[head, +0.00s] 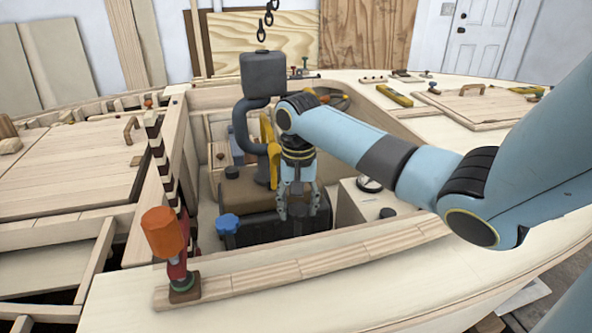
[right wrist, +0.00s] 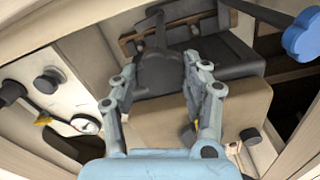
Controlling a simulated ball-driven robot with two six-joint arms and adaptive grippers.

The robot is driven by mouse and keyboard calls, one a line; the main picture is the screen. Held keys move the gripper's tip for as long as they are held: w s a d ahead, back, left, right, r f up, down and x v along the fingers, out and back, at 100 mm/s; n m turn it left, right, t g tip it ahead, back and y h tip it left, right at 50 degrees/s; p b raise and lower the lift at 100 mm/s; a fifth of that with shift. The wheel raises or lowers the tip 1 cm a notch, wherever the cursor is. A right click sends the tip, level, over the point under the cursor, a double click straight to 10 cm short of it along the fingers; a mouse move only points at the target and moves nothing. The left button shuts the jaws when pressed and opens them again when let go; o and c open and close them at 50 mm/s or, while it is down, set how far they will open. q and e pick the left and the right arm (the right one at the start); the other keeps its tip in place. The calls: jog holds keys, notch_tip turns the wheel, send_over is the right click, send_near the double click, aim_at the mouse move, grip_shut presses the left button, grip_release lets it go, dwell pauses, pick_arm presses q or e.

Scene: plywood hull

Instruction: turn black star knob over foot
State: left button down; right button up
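My right gripper (head: 299,212) points down into the open hull bay, over a black box (head: 262,229). In the right wrist view its two fingers (right wrist: 158,76) are spread, with a dark rounded knob (right wrist: 160,72) between and beyond them. The knob seems to have a dark stem behind it; its star shape and any foot under it cannot be made out. Whether the fingertips touch it cannot be told. A blue star-like knob (head: 228,224) sits left of the gripper; it also shows in the right wrist view (right wrist: 302,38). My left gripper is not in view.
A brown tank (head: 240,186) and a dark grey bent pipe with a canister (head: 263,72) stand behind the gripper. A pale panel (head: 352,207) with a gauge (head: 369,184) lies right. An orange-handled clamp (head: 166,232) stands on the front plank (head: 300,268).

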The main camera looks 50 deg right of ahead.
jog(key=shift+o, duration=0.5)
jog(key=shift+w+a, duration=0.1)
jog(key=shift+r, duration=0.1)
notch_tip(320, 180, up, 12)
dwell(0.7)
